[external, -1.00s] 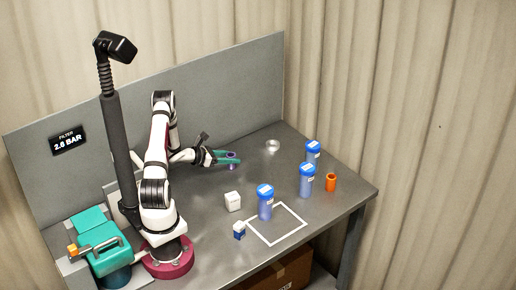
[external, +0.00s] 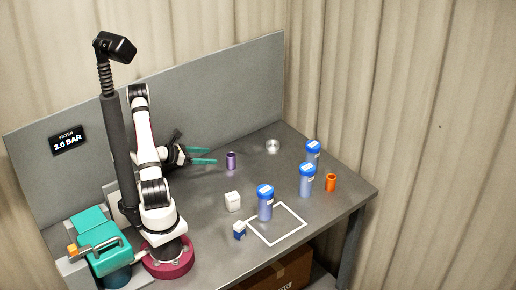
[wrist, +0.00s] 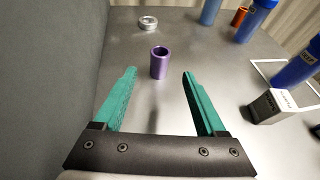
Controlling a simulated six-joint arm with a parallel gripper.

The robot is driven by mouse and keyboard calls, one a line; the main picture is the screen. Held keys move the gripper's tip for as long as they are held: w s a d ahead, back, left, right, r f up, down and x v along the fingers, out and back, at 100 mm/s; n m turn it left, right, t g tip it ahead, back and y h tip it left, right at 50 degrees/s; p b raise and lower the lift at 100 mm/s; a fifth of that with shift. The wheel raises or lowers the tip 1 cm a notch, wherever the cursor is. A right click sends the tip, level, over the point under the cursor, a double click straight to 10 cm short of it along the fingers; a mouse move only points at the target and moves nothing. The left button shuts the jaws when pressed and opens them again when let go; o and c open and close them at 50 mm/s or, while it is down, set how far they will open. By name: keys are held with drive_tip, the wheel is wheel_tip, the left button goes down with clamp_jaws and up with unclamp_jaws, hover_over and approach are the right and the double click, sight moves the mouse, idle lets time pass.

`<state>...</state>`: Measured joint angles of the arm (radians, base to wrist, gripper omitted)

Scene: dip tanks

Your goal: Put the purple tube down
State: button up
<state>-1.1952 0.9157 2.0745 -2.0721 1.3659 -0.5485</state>
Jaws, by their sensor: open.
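The purple tube (external: 231,160) stands upright on the grey table near the back panel. It also shows in the wrist view (wrist: 159,63), just beyond the fingertips and between their lines, with its open top visible. My gripper (external: 204,155) has green fingers and is open and empty, to the left of the tube and apart from it. In the wrist view my gripper (wrist: 159,73) has its fingers spread wide with bare table between them.
A metal ring (external: 273,146) lies beyond the tube. A white box (external: 233,201), a small blue box (external: 239,231) and blue-capped containers (external: 265,203) stand nearer the front, with an orange tube (external: 331,182) at right. The back panel (wrist: 50,80) is close on the gripper's left.

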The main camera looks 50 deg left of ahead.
drive_tip(key=shift+s+a+r, duration=0.1)
drive_tip(key=shift+s+r, duration=0.15)
drive_tip(key=shift+s, duration=0.45)
drive_tip(key=d+r+m+g+h, duration=0.45)
drive_tip(key=d+m, duration=0.35)
drive_tip(key=d, duration=0.2)
drive_tip(key=d+r+m+g+h, duration=0.3)
drive_tip(key=d+r+m, duration=0.3)
drive_tip(key=d, duration=0.4)
drive_tip(key=s+d+r+m+g+y, duration=0.3)
drive_tip(key=s+d+m+g+y, duration=0.35)
drive_tip(key=s+m, duration=0.75)
drive_tip(key=s+a+m+y, duration=0.1)
drive_tip(key=m, duration=0.2)
drive_tip(key=s+a+r+m+y, duration=0.1)
drive_tip(key=m+y, duration=0.1)
drive_tip(key=m, duration=0.2)
drive_tip(key=s+a+m+y, duration=0.1)
drive_tip(key=s+m+y, duration=0.1)
drive_tip(key=m, duration=0.2)
drive_tip(key=shift+s+a+r, duration=0.1)
drive_tip(key=shift+a+r, duration=0.05)
drive_tip(key=shift+r, duration=0.2)
